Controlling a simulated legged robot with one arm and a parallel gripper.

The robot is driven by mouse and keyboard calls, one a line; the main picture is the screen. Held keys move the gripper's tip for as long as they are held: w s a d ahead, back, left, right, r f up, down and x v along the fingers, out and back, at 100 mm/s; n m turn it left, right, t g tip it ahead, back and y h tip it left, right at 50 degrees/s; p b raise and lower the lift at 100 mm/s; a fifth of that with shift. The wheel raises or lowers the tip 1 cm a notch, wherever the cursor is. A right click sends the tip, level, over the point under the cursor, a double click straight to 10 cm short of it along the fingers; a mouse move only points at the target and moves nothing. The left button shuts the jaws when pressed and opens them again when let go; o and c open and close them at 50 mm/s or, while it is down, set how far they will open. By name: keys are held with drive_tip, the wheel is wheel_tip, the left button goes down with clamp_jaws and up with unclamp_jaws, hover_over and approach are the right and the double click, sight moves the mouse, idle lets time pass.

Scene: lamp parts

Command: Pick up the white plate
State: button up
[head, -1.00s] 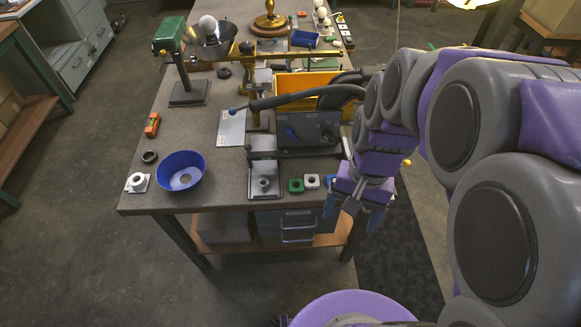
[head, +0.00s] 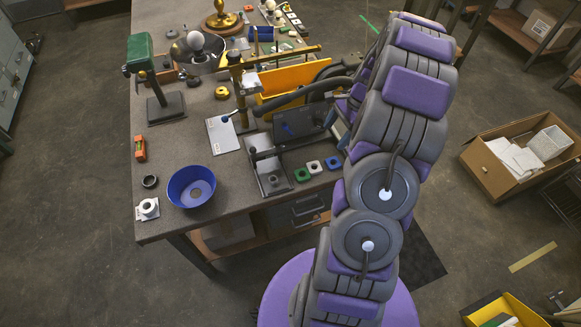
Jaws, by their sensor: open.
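A small white square plate (head: 314,167) lies near the front edge of the workbench. It sits between a green square piece (head: 301,174) and a blue one (head: 333,163). A white square piece with a raised ring (head: 147,209) lies at the bench's front left corner. My gripper (head: 345,140) is mostly hidden behind my own arm. Only a bit of its blue finger shows, close to the blue piece and right of the white plate. It is open, and I see nothing held. Whether it touches anything cannot be told.
A grey vise-like fixture (head: 268,172) stands just left of the small pieces, with a yellow bin (head: 295,82) behind. A blue bowl (head: 191,187) sits at the front left. A cardboard box (head: 490,165) is on the floor at right. Bench space at left is partly clear.

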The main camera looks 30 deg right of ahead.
drive_tip(key=d+f, duration=0.3)
drive_tip(key=d, duration=0.1)
drive_tip(key=b, duration=0.2)
approach(313, 169)
drive_tip(key=shift+s+a+f+m, duration=0.25)
drive_tip(key=shift+s+a+m, duration=0.15)
drive_tip(key=shift+a, duration=0.15)
drive_tip(key=shift+w+d+f, duration=0.1)
drive_tip(key=shift+d+f, duration=0.6)
drive_tip(key=shift+w+d+f, duration=0.1)
drive_tip(key=shift+d+f, duration=0.1)
drive_tip(key=shift+f, duration=0.1)
drive_tip(key=a+f, duration=0.1)
drive_tip(key=w+a+f+b, duration=0.1)
drive_tip(key=a+f, duration=0.1)
drive_tip(key=shift+a+f, duration=0.15)
drive_tip(key=shift+f, duration=0.1)
drive_tip(key=shift+a, duration=0.25)
drive_tip(key=shift+d, duration=0.6)
drive_tip(key=shift+c, duration=1)
drive_tip(key=shift+d+f, duration=0.15)
drive_tip(key=shift+d, duration=0.15)
drive_tip(key=c, duration=0.3)
drive_tip(key=shift+s+a, duration=0.1)
drive_tip(key=shift+a, duration=0.3)
drive_tip(key=c, duration=0.6)
